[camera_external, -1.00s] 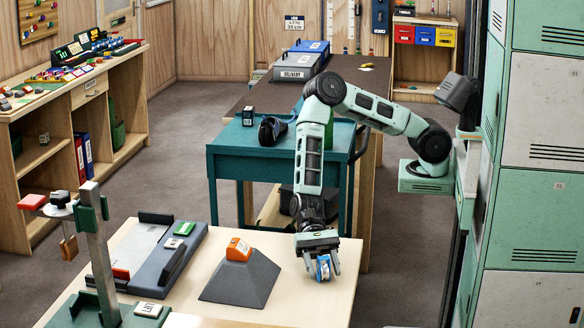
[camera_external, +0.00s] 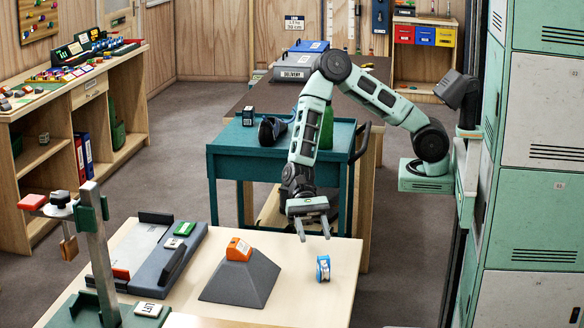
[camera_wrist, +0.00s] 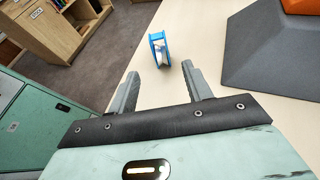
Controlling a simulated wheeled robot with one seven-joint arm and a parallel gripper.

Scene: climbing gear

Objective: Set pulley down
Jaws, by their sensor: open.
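The blue and white pulley (camera_external: 323,268) stands upright on its edge on the light tabletop, near the table's right side. In the wrist view the pulley (camera_wrist: 159,49) stands beyond the fingertips, clear of both. My gripper (camera_external: 315,236) is open and empty, above and behind the pulley in the external view, apart from it. The two open fingers (camera_wrist: 160,75) also show in the wrist view with bare tabletop between them.
A dark grey pyramid block (camera_external: 232,285) with an orange piece (camera_external: 239,249) on top stands left of the pulley. A teal cart (camera_external: 240,165) stands behind the table. The light tabletop (camera_external: 290,305) is bare around the pulley.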

